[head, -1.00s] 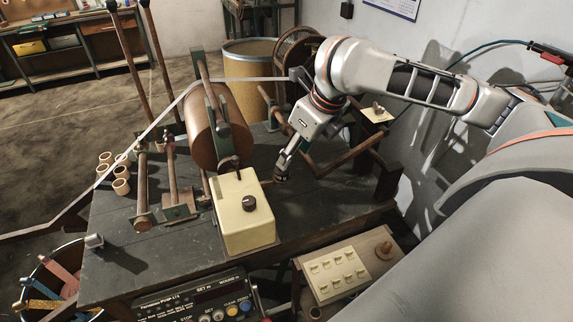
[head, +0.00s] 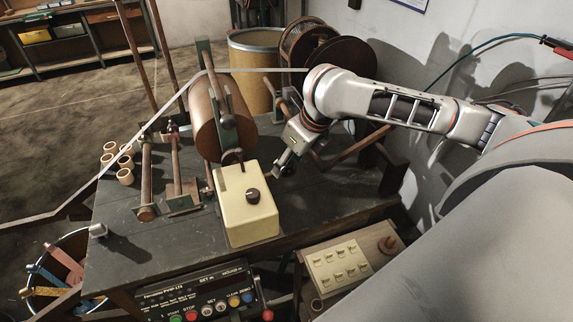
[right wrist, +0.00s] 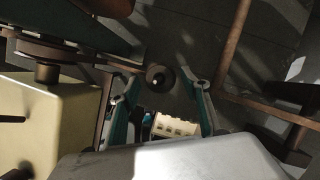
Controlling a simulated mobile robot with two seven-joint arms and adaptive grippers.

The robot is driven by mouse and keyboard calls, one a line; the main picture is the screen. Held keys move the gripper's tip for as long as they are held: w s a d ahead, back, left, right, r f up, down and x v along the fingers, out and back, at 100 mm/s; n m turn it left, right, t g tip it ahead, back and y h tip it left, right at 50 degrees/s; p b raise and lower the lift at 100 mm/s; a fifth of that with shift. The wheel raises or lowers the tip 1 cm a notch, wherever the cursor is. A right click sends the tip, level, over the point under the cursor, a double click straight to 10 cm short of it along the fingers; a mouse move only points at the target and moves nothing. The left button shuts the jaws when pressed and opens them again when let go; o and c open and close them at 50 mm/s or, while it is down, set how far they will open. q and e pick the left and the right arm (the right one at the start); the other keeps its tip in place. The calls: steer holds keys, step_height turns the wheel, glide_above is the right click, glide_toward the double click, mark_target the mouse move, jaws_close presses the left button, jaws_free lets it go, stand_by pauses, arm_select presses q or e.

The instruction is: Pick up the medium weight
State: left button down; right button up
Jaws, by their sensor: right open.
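My right gripper (head: 284,164) points down over the dark bench, right of the cream box with a black knob. It also shows in the right wrist view (right wrist: 160,92), with its two fingers apart and nothing clamped. In the head view the gripper mostly hides this spot. My left gripper is out of view.
The cream box (head: 247,207) stands close left of the gripper, with the large brown roll (head: 211,132) behind it. Brown bars (head: 352,148) lie right of the gripper. A switch panel (head: 339,266) is below. The bench's left front (head: 150,248) is mostly clear.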

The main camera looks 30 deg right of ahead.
mark_target(290, 164)
jaws_close()
steer(key=shift+r, duration=0.1)
step_height(290, 164, up, 20)
stand_by(0.9)
